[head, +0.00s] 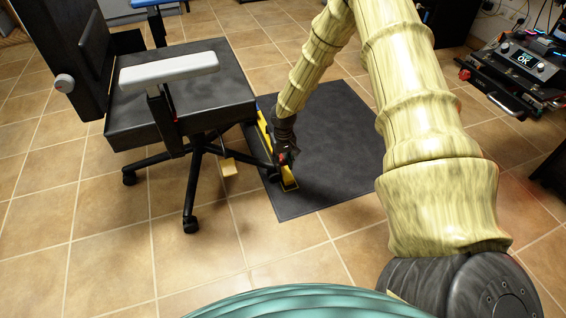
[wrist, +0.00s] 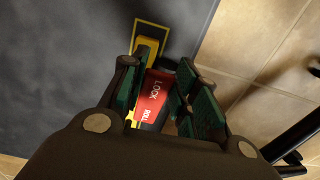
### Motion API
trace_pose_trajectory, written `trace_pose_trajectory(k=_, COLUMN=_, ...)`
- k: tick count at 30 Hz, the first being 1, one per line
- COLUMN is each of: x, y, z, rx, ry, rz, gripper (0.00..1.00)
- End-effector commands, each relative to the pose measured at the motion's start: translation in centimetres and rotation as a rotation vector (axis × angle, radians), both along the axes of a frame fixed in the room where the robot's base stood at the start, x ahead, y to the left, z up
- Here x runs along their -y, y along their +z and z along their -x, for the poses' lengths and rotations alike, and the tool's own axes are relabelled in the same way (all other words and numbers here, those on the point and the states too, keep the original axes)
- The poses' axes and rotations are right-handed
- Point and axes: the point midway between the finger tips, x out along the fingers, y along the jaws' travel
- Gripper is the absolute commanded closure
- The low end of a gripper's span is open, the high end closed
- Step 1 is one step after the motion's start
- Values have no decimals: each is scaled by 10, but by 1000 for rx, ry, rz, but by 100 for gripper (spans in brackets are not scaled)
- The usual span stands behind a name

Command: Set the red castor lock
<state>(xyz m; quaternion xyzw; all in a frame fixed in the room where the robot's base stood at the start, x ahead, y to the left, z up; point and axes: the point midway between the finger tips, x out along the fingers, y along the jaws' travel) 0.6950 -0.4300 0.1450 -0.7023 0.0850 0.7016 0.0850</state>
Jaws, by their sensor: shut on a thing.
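The red castor lock (wrist: 152,98) sits between the fingers of my gripper (wrist: 162,92) in the wrist view. It carries the white words LOCK and ROLL. My gripper is shut on it, low over the floor mat. In the head view my gripper (head: 286,150) reaches down beside the chair's base, and only a small red patch of the lock (head: 283,157) shows. A yellow strip (wrist: 147,44) runs beyond the lock; its far end lies in a yellow outline on the mat. The fingers hide the lock's sides.
An office chair (head: 183,95) on castors stands close to the left of my gripper. A dark mat (head: 335,140) lies under my gripper. A control console (head: 520,68) stands at right. The front tiles are clear.

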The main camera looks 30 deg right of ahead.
Motion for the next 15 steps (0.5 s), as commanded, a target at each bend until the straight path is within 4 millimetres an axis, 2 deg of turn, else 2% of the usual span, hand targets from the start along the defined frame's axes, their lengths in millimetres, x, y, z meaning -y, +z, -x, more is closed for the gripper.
trace_pose_trajectory(k=15, x=-3, y=-5, z=4, rx=89, ry=3, rz=25, gripper=94)
